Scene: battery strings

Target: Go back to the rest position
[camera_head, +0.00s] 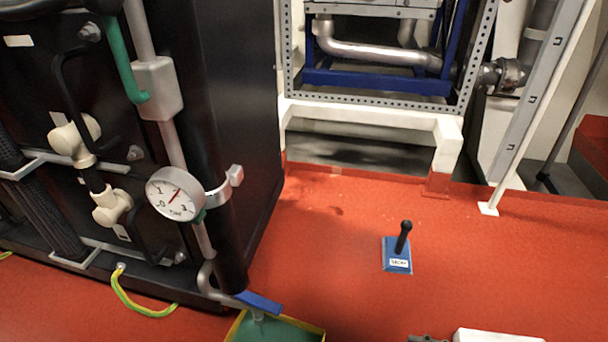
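Neither of my grippers shows clearly in the head view. At the bottom edge, right of centre, a white block-like shape and a small dark grey part are cut off by the frame, and I cannot tell what they are. The task names no object. A blue plate with an upright black knobbed lever (404,238) stands on the red floor (330,260), with a small white label on its front.
A large black cabinet (240,90) with pipes, a round gauge (174,194) and a green handle (122,55) fills the left. A green tray (275,330) is at its foot. A white plinth (385,115) carries a metal frame behind. The floor around the lever is clear.

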